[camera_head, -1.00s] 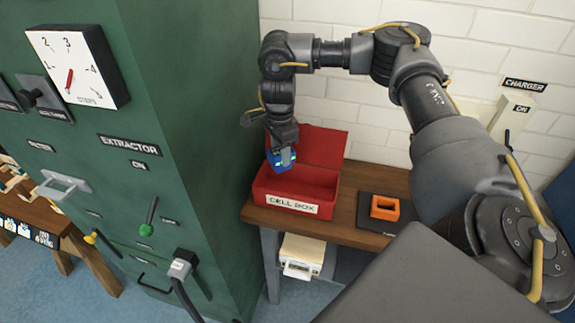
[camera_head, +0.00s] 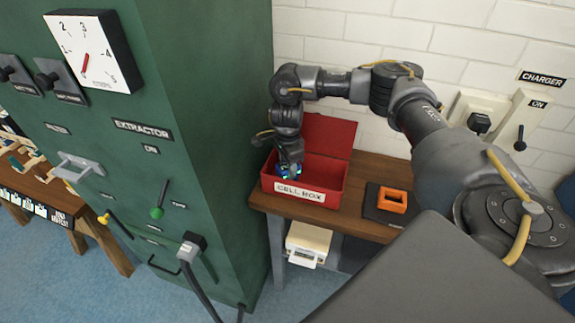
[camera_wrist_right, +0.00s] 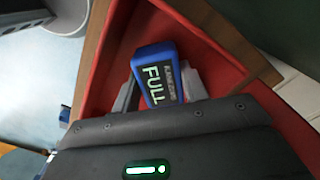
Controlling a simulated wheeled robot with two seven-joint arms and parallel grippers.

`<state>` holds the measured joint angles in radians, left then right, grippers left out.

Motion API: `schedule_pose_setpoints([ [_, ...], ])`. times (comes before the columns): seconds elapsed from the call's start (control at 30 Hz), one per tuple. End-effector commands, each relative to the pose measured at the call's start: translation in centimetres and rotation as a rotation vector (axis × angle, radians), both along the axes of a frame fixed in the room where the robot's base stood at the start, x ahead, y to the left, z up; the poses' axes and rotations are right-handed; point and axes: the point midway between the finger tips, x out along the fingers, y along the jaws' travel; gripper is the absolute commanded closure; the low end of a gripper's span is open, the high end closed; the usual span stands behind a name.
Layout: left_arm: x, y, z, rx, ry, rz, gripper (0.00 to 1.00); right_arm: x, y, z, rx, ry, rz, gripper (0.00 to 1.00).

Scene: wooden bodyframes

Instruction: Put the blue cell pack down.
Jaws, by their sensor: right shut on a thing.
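The blue cell pack shows in the right wrist view (camera_wrist_right: 157,75) with a dark screen reading "FULL". In the head view the blue cell pack (camera_head: 283,169) is mostly hidden by my right gripper. My right gripper (camera_head: 289,172) is shut on the pack, its fingers on either side of it, inside the open red cell box (camera_head: 303,190). In the right wrist view the red box (camera_wrist_right: 212,35) surrounds the pack. I cannot tell whether the pack touches the box floor. My left gripper is not in view.
The cell box stands on a wooden table (camera_head: 371,168), its red lid (camera_head: 328,135) raised behind. An orange holder (camera_head: 393,201) sits on a dark pad to its right. A tall green extractor cabinet (camera_head: 215,95) stands close on the left. A charger panel with a lever is on the wall.

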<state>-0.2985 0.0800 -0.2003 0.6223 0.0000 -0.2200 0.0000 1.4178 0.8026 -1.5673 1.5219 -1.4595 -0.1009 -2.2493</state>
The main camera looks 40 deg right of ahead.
Motion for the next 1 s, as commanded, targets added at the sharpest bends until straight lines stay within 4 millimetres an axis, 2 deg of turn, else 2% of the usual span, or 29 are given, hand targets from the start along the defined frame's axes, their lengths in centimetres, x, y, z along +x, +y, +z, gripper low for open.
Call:
schedule_pose_setpoints([
  [0.33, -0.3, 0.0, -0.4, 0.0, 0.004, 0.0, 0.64, 0.0, 0.0, -0.4, 0.001, -0.001, -0.001, 0.84],
  [0.37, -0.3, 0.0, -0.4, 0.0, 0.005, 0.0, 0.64, 0.0, 0.0, -0.3, 0.0, 0.0, -0.001, 0.54],
  [0.5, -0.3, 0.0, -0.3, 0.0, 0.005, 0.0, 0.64, 0.0, 0.0, -0.3, 0.0, 0.0, -0.001, 0.36],
  [0.8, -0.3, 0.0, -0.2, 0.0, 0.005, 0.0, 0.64, 0.0, 0.0, -0.1, 0.0, 0.0, 0.0, 0.35],
  [1.0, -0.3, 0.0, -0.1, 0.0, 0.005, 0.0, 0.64, 0.1, -0.1, 1.8, 0.0, -0.005, 0.001, 0.35],
])
